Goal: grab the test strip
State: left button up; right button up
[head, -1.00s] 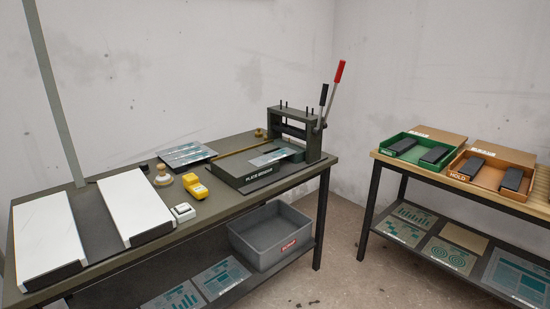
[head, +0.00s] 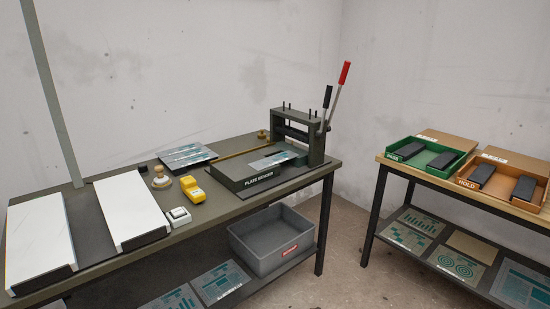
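Several narrow blue-grey strips lie side by side on a dark flat tray (head: 207,160) at the back of the dark work table; the test strip (head: 187,153) may be one of these. A similar blue-grey printed plate (head: 272,160) lies on the bed of the plate bender (head: 250,180). I cannot tell from their markings which piece is the test strip. Neither of my grippers is in view.
The dark table (head: 215,215) also holds two white-topped slabs (head: 40,240), a yellow device (head: 192,188), a small white box (head: 178,216) and a knobbed tool (head: 161,178). A grey bin (head: 272,238) sits below. Green (head: 440,164) and orange (head: 508,182) trays stand on the right table.

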aim_at(265, 163)
jog(key=i+l+u, duration=0.1)
jog(key=i+l, duration=0.35)
jog(key=l, duration=0.25)
jog(key=i+l+u, duration=0.15)
jog(key=l, duration=0.2)
jog(key=i+l+u, duration=0.1)
jog(key=i+l, duration=0.35)
jog(key=l, duration=0.3)
jog(key=u, duration=0.05)
